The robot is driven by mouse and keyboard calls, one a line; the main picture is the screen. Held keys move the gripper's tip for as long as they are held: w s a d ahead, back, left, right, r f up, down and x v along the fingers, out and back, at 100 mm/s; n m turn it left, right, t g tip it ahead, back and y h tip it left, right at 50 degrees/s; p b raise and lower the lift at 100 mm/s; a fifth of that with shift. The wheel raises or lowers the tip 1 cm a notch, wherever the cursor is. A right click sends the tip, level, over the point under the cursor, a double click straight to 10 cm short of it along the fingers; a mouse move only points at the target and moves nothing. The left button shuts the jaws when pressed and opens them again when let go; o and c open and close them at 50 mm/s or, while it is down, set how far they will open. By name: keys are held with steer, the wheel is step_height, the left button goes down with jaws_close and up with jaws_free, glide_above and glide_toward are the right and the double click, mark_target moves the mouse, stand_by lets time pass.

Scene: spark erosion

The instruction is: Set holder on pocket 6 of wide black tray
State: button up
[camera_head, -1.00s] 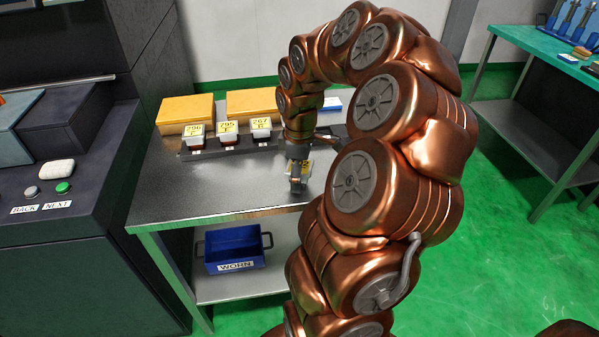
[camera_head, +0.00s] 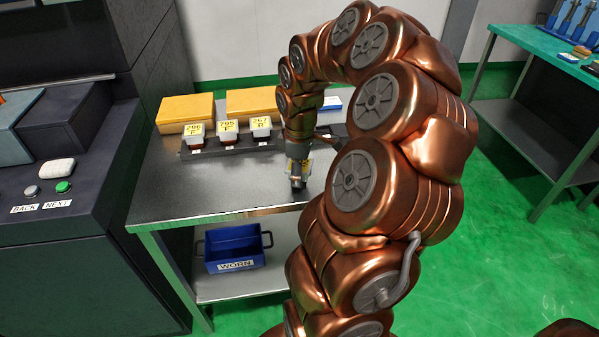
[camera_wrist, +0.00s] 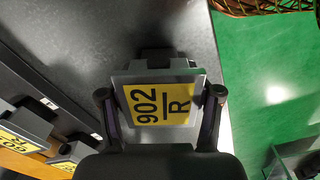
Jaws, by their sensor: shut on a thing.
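My gripper (camera_wrist: 160,108) is shut on a holder (camera_wrist: 137,85) with a grey body and a yellow label reading 902 R. In the head view my gripper (camera_head: 298,178) is over the steel table, in front of the wide black tray (camera_head: 240,149), and the holder is mostly hidden by it. The tray runs along the back of the table and bears three visible holders, labelled 296 (camera_head: 195,128), 295 (camera_head: 228,126) and 267 (camera_head: 261,123), in its left part. My arm hides part of the tray's right side. Pocket numbers are too small to read.
Yellow boxes (camera_head: 186,108) stand behind the tray. A blue bin marked WORN (camera_head: 233,247) sits on the shelf below. A dark machine with BACK and NEXT buttons (camera_head: 63,187) is at the left. The tabletop's left front (camera_head: 200,195) is clear.

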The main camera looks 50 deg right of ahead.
steer(key=shift+c, duration=0.8)
steer(key=shift+r, duration=0.1)
steer(key=shift+d+r, duration=0.1)
steer(key=shift+r, duration=1.6)
steer(key=s+a+b, duration=0.1)
steer(key=s+a, duration=0.1)
steer(key=a, duration=0.5)
steer(key=s+a+r, duration=0.1)
steer(key=s+a, duration=0.1)
steer(key=a, duration=0.6)
steer(key=shift+a+r+b, duration=0.25)
steer(key=shift+a+b, duration=0.05)
steer(key=shift+b, duration=0.05)
